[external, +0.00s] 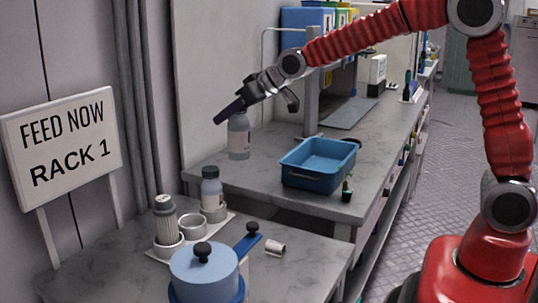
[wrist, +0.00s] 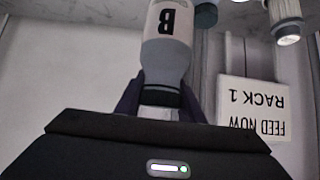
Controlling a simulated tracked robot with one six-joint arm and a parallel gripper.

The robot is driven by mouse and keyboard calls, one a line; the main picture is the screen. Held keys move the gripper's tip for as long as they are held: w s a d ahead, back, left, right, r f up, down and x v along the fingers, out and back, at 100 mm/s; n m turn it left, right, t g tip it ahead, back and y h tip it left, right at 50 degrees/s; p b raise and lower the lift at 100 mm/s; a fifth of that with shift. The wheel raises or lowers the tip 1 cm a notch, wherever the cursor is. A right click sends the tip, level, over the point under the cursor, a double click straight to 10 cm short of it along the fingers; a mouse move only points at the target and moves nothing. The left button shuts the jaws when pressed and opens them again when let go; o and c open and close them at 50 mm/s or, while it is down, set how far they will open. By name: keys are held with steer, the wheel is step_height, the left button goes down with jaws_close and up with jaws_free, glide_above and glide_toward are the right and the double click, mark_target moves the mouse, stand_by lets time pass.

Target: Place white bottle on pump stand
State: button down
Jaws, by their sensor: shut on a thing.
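A white bottle (external: 239,143) hangs upright from my gripper (external: 232,112) above the back counter, left of the blue tub. In the wrist view, which is upside down, the bottle (wrist: 168,60) shows a letter B and a dark neck band between the fingers of my gripper (wrist: 160,98). My gripper is shut on its neck end. The apparent pump stand is a white base (external: 222,226) on the front table. It bears an empty round holder (external: 192,227), a second bottle with a dark cap (external: 211,188) and a ribbed white canister (external: 165,219).
The blue tub (external: 309,182) sits on the back counter beside a small plant (external: 347,190). A blue-lidded pot (external: 203,268), a blue-handled tool (external: 247,241) and a small white cylinder (external: 275,248) crowd the front table. A RACK 1 sign (external: 63,135) stands left.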

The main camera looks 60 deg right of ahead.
steer(key=shift+w+r, duration=0.2)
steer(key=shift+w, duration=0.4)
